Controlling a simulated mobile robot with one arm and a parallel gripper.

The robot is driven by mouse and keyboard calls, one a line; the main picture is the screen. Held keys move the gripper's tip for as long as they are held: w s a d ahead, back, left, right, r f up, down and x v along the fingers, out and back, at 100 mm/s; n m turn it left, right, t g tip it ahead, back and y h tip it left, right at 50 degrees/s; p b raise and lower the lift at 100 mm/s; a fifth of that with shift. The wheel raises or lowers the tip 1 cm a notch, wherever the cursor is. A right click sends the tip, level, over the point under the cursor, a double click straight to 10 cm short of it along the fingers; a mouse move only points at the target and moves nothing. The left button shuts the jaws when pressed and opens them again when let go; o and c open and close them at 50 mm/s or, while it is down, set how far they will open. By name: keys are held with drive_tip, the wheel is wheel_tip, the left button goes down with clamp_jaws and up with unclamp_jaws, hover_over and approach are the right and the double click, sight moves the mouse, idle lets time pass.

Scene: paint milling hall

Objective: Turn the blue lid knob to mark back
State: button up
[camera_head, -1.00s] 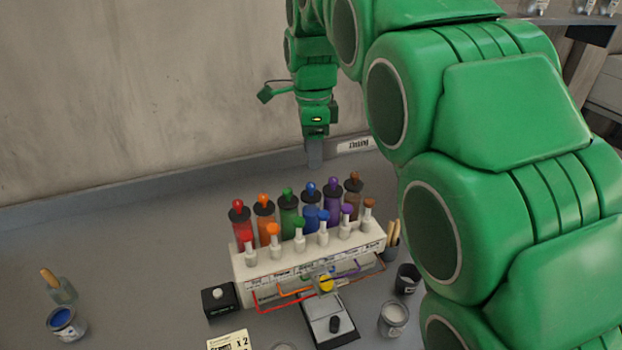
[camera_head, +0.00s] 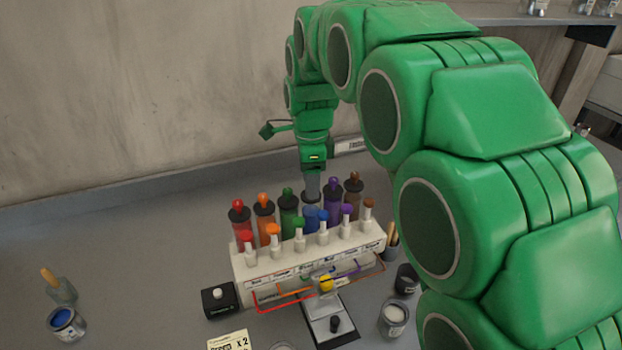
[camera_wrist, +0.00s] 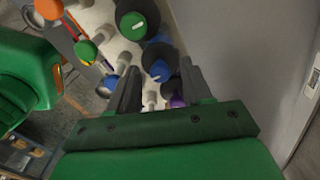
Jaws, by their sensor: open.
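The blue lid knob (camera_wrist: 161,71) sits on a black lid in the wrist view and carries a white mark line. My gripper (camera_wrist: 159,80) is open, with one finger on each side of the knob; I cannot tell whether either touches it. In the head view my gripper (camera_head: 312,187) points down over the black lid of the blue bottle (camera_head: 311,217) and hides its knob. The bottle stands in the back row of the white rack (camera_head: 310,258).
Beside it stand the green bottle (camera_head: 288,215) and purple bottle (camera_head: 333,207), close to my fingers. In front are several taps, including a blue one (camera_head: 323,214).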

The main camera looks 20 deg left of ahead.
clamp_jaws()
